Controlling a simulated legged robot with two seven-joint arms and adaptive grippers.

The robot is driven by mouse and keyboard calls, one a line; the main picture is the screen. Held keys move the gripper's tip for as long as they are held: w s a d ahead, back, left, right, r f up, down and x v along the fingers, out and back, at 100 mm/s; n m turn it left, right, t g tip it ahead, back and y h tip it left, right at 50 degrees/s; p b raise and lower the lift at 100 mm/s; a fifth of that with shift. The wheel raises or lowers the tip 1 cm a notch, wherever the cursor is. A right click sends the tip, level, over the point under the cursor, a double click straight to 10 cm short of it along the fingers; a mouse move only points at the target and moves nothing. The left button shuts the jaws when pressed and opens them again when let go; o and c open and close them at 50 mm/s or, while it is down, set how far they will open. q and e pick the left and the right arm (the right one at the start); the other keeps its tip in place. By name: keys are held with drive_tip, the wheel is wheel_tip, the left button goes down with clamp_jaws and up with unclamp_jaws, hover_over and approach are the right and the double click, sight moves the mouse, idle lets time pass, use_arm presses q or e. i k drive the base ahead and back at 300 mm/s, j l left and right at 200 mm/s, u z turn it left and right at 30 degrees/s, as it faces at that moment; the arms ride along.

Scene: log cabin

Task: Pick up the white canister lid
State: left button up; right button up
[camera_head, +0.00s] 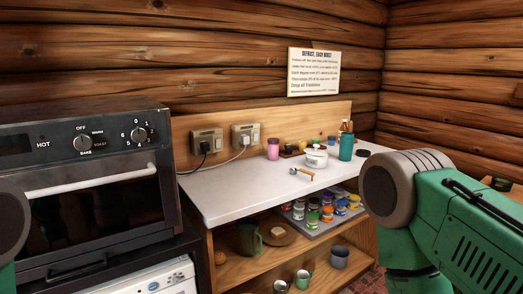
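A white canister (316,161) stands towards the back right of the white countertop (240,185). Its white lid (316,149) appears to sit on top, with a small dark knob. Neither gripper shows in the head view. Only green and grey links of my arms show, a small part at the left edge and a large part at the right.
A teal bottle (347,147) stands just right of the canister, and a pink jar (273,149) to its left. A small wooden-handled utensil (302,173) lies in front. A black oven (85,190) stands left. The counter's left part is clear.

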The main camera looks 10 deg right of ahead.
sight(315, 151)
drive_tip(key=i+l+u, duration=0.45)
drive_tip(key=l, duration=0.3)
drive_tip(key=l+u, duration=0.25)
drive_tip(key=l, duration=0.15)
drive_tip(key=i+l+u, duration=0.1)
drive_tip(key=l+u, duration=0.15)
drive_tip(key=l, duration=0.15)
drive_tip(key=l+u, duration=0.2)
drive_tip(key=l, duration=0.25)
